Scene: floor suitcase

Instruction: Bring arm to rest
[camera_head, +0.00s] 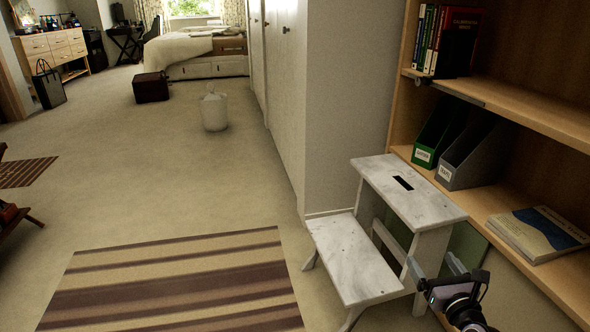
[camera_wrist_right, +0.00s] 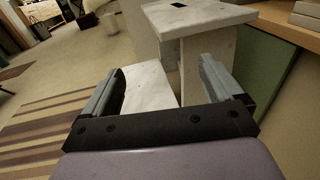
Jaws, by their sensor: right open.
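My right gripper (camera_head: 436,266) is at the lower right of the head view, just in front of the white step stool (camera_head: 412,198). In the right wrist view my right gripper (camera_wrist_right: 158,88) has its two grey fingers wide apart with nothing held between them. The step stool's lower step (camera_wrist_right: 148,86) shows beyond and between the fingers, and its upper step (camera_wrist_right: 196,18) stands higher behind. I cannot tell whether a finger touches the stool. My left gripper is not in view.
A wooden bookshelf (camera_head: 545,108) rises at the right, holding a green file box (camera_head: 436,140), a grey file box (camera_head: 470,160) and a flat book stack (camera_head: 538,234). A striped rug (camera_head: 175,285) lies on the floor at left. The carpet (camera_head: 130,190) beyond is mostly clear.

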